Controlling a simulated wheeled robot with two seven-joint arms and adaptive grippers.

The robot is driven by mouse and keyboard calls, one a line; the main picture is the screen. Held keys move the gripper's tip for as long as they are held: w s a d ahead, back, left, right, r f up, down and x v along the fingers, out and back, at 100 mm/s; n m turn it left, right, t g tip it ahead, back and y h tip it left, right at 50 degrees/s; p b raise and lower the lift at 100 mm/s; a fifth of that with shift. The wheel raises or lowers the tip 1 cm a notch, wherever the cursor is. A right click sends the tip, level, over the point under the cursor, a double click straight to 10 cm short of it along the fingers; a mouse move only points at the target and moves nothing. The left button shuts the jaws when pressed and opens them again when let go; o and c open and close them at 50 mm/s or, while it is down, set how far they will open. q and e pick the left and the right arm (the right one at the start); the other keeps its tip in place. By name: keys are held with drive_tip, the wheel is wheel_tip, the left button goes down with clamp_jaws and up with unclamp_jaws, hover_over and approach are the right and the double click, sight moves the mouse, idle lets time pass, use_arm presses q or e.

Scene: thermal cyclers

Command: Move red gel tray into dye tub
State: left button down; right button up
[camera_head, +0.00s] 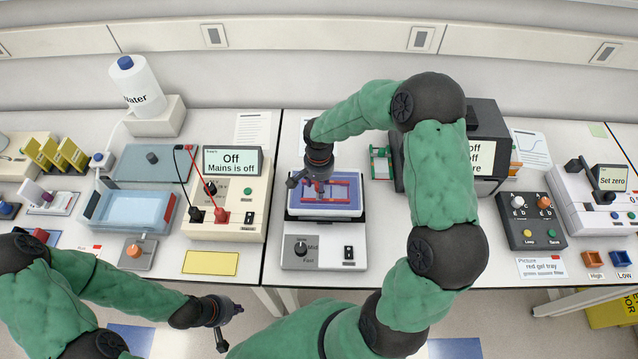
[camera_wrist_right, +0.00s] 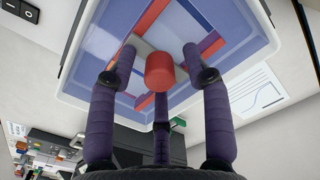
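The red gel tray (camera_head: 343,202) is a frame with red bars. It lies inside the dye tub (camera_head: 325,215), a white-rimmed tub with a blue-purple inside, on a white rocker. In the right wrist view the tub rim (camera_wrist_right: 262,45) surrounds the tray, whose upright red handle (camera_wrist_right: 159,72) stands between my fingers. My right gripper (camera_head: 319,188) is directly over the tray. Its fingers are spread around the handle, with gaps on both sides, so it looks open. It covers part of the tray in the head view. My left gripper (camera_head: 231,325) is open and empty, in front of the table edge.
The rocker base (camera_head: 325,255) has a knob and switch. Left of it are a power supply (camera_head: 232,205) reading "Off", a clear blue gel tank (camera_head: 130,210) and a yellow card (camera_head: 211,263). A dark control box (camera_head: 531,222) stands at right. Clear table lies just right of the rocker.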

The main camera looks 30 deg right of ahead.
wheel_tip(320, 180, up, 12)
drive_tip(key=shift+r, duration=0.15)
idle(0.6)
idle(1.3)
